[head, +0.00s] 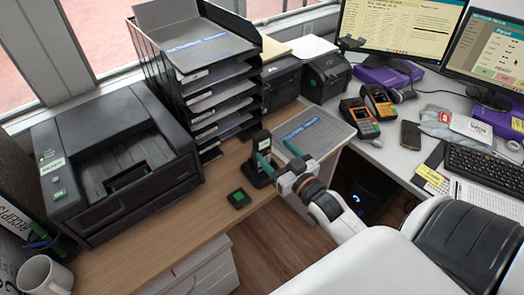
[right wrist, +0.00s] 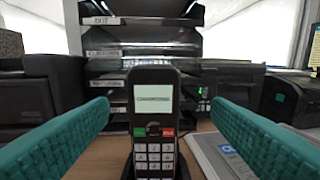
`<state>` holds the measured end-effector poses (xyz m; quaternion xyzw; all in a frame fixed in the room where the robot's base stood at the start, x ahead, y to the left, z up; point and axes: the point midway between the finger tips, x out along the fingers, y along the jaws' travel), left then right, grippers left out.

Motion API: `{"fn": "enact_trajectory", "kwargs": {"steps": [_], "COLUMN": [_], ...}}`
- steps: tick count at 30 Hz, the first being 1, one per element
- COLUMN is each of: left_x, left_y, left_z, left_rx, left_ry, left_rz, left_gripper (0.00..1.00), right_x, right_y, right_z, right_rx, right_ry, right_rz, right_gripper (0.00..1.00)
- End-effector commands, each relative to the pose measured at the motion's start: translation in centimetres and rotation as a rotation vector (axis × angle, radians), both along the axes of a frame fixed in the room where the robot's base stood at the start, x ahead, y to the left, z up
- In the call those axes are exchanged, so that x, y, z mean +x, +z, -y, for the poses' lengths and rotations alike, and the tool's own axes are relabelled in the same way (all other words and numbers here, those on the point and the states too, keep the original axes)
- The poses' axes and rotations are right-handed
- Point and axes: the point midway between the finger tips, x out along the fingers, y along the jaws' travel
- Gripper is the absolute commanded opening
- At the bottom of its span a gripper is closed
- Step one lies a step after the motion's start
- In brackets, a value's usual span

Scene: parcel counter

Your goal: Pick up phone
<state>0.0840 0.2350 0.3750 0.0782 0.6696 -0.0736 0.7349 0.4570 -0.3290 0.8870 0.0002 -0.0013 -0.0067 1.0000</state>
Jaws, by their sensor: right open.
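The phone (head: 260,148) is a black cordless handset standing upright in a dark base on the wooden counter. In the right wrist view the phone (right wrist: 153,118) faces me, with a lit screen, a green and a red key and a white keypad. My right gripper (head: 278,155) is open, with its teal fingers at the phone. In the right wrist view the fingers stand to the left and right of the phone, with gaps on both sides. The phone's lower end and base are partly hidden in the head view. My left gripper is not in view.
A black printer (head: 115,160) stands left and a stack of paper trays (head: 205,75) behind. Card terminals (head: 360,118) and a dark flat device (head: 411,135) are on the white desk.

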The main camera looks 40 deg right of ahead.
Motion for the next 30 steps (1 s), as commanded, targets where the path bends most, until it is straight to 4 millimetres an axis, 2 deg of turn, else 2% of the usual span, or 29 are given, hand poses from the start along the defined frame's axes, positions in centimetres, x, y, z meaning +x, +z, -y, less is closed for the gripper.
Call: {"fn": "enact_trajectory", "kwargs": {"steps": [3,11,18,21,28,30], "left_x": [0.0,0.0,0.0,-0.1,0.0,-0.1], "left_y": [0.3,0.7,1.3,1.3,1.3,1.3], "left_z": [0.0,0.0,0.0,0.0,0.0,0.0], "left_rx": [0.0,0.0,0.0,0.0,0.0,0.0], "left_ry": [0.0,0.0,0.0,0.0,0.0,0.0], "left_rz": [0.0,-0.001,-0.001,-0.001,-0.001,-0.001], "left_gripper": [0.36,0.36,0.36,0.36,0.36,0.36], "right_x": [1.8,3.8,7.2,7.8,7.9,7.9], "right_y": [0.1,0.3,0.4,0.3,0.3,0.3], "right_z": [0.0,-0.2,-0.6,-0.5,-0.5,-0.5], "right_rx": [0.0,0.0,-0.001,-0.001,-0.001,-0.001], "right_ry": [0.0,0.0,0.0,0.0,0.0,0.0], "right_rz": [0.001,0.0,-0.001,-0.002,-0.002,-0.002], "right_gripper": [0.73,0.73,0.73,0.73,0.73,0.63]}}
